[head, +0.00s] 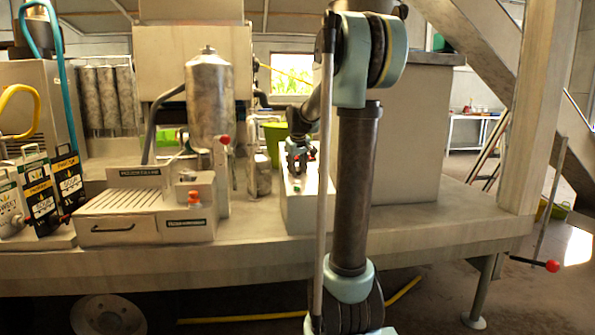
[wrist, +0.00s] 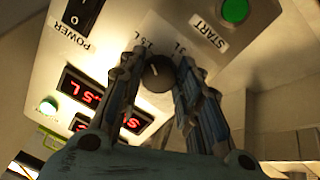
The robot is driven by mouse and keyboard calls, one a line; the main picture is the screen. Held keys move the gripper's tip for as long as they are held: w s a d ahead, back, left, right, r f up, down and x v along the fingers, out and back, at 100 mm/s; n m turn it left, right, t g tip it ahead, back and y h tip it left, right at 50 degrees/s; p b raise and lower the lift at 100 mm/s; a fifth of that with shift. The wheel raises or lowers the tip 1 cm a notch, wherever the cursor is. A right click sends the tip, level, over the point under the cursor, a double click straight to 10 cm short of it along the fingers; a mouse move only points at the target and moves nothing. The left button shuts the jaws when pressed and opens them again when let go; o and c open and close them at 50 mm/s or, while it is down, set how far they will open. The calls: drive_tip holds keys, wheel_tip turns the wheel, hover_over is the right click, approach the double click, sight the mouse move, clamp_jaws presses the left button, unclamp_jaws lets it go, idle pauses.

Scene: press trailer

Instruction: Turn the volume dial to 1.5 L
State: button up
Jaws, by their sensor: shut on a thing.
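The black volume dial (wrist: 158,74) sits on a pale control panel in the wrist view, between a "1.5 L" label at its upper left and another "L" label at its upper right. A small light mark on the dial points up and left, towards the "1.5 L" label. My gripper (wrist: 160,68) is shut on the dial, one finger on each side. A red display (wrist: 84,93) ends in ".5 L"; its first figure is hard to read. In the head view my gripper (head: 299,170) is at the pale control box (head: 310,212); the dial cannot be made out there.
In the head view a metal cylinder (head: 209,95) and a red-knobbed lever (head: 224,140) stand left of my arm.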

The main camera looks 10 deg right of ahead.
drive_tip(key=shift+n, duration=0.3)
idle(0.4)
drive_tip(key=o, duration=1)
drive_tip(key=shift+o, duration=0.2)
drive_tip(key=shift+r, duration=0.15)
drive_tip(key=v, duration=1.1)
drive_tip(key=shift+r, duration=0.25)
drive_tip(key=shift+s, duration=0.15)
drive_tip(key=s+f+m+g, duration=0.1)
drive_tip(key=s+f+m, duration=0.1)
drive_tip(key=s+f, duration=1.3)
drive_tip(key=s+f+m+g, duration=0.2)
drive_tip(key=s+f, duration=1.3)
drive_tip(key=s, duration=0.8)
drive_tip(key=shift+d+m+g+y, duration=0.3)
drive_tip(key=shift+d+m+y, duration=0.1)
drive_tip(key=shift+d+m, duration=0.1)
